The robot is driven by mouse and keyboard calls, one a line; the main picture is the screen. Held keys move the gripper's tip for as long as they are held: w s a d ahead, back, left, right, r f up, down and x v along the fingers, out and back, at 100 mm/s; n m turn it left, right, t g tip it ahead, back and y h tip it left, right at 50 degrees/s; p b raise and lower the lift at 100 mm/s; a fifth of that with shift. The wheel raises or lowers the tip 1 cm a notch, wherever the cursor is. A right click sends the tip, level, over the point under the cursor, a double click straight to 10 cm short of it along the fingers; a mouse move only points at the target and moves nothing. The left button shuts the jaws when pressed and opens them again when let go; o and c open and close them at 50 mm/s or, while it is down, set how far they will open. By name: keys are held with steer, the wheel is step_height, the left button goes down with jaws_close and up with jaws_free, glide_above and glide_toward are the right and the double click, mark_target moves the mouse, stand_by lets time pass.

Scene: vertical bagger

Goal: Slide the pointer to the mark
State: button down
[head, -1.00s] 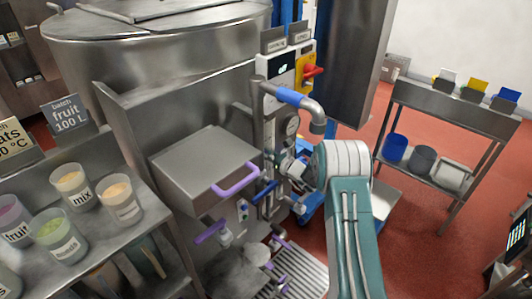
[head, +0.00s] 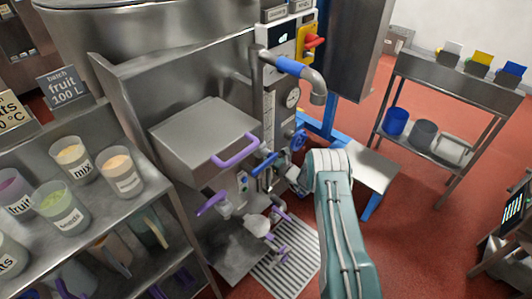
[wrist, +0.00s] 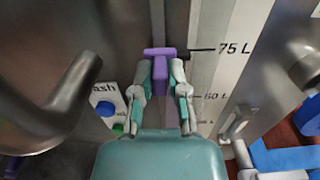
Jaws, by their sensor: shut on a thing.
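The purple T-shaped pointer (wrist: 160,52) stands in front of a pale scale strip (wrist: 213,75) in the wrist view. My gripper (wrist: 162,74) is shut on the pointer's stem, one finger on each side. The crossbar is about level with the black 75 L mark (wrist: 203,49), just left of it. The 60 L mark (wrist: 206,96) lies lower, partly behind the right finger. In the head view my arm hides the gripper and the pointer.
A bent metal handle (wrist: 70,105) is close on the left in the wrist view, beside a blue button (wrist: 107,108). A metal bracket (wrist: 236,123) is at the right. In the head view, a box with a purple handle (head: 236,152) and a pipe (head: 318,90) stand near my arm.

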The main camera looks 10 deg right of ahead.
steer(key=shift+w+r, duration=0.2)
steer(key=c, duration=0.6)
jaws_free()
steer(key=shift+c, duration=0.2)
steer(key=shift+s+f, duration=0.1)
steer(key=v, duration=1.1)
steer(key=shift+s+d, duration=0.25)
steer(key=shift+s, duration=0.05)
steer(key=shift+s, duration=0.1)
